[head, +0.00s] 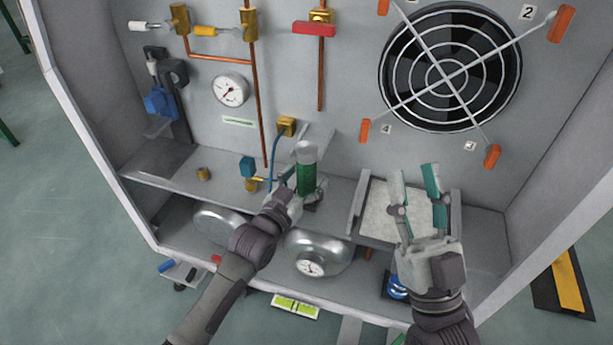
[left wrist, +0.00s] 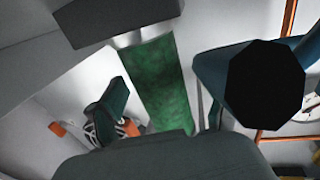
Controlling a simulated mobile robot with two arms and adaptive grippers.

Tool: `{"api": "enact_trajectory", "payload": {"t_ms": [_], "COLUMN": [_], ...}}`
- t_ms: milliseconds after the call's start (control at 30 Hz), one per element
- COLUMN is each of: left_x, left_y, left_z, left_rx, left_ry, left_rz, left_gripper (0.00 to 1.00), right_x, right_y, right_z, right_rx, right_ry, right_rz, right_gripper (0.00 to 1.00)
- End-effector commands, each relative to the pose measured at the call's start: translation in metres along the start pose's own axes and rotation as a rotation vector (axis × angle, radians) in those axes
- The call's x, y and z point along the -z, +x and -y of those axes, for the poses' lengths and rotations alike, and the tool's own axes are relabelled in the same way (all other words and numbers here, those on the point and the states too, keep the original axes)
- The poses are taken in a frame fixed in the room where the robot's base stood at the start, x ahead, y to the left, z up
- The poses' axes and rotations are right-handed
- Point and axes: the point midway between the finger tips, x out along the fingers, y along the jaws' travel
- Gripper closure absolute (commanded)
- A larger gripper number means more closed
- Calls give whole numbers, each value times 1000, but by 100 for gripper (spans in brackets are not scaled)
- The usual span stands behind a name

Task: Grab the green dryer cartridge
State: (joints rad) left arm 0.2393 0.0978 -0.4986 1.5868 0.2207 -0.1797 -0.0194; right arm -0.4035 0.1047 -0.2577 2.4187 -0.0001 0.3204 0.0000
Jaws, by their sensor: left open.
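The green dryer cartridge (head: 306,178) stands upright on the panel's shelf, with a pale grey cap on top. My left gripper (head: 297,189) is open around its lower part; part of the hand is hidden behind the cartridge. In the left wrist view the green cartridge (left wrist: 155,80) lies between the two spread fingers of the left gripper (left wrist: 165,98), with visible gaps beside it. My right gripper (head: 415,184) is open and empty, in front of the pale filter tray at the right.
A blue-topped brass valve (head: 248,167) and a blue hose (head: 271,150) are close left of the cartridge. A silver tank with a gauge (head: 317,253) sits below. The pale filter tray (head: 378,208) is to the right, under a large fan (head: 450,65).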

Motion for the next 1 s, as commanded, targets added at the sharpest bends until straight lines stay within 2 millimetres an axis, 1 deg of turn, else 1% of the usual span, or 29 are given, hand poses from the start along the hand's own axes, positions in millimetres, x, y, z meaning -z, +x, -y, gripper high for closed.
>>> {"api": "enact_trajectory", "payload": {"t_ms": [133, 167, 400, 567, 600, 633, 1000], "left_x": [0, 0, 0, 0, 0, 0, 4], "left_y": [0, 0, 0, 0, 0, 0, 0], "left_z": [0, 0, 0, 0, 0, 0, 0], "left_rx": [0, 0, 0, 0, 0, 0, 0], "left_ry": [0, 0, 0, 0, 0, 0, 0], "left_rz": [0, 0, 0, 0, 0, 0, -4], "left_gripper": [20, 23, 63, 90, 96, 100, 100], "right_x": [0, 0, 0, 0, 0, 0, -3], "right_y": [0, 0, 0, 0, 0, 0, 2], "right_z": [0, 0, 0, 0, 0, 0, 0], "right_rx": [0, 0, 0, 0, 0, 0, -1], "right_ry": [0, 0, 0, -1, -1, -1, -1], "right_rz": [1, 1, 2, 3, 3, 3, 22], "right_gripper": [60, 60, 60, 60, 60, 60, 60]}}
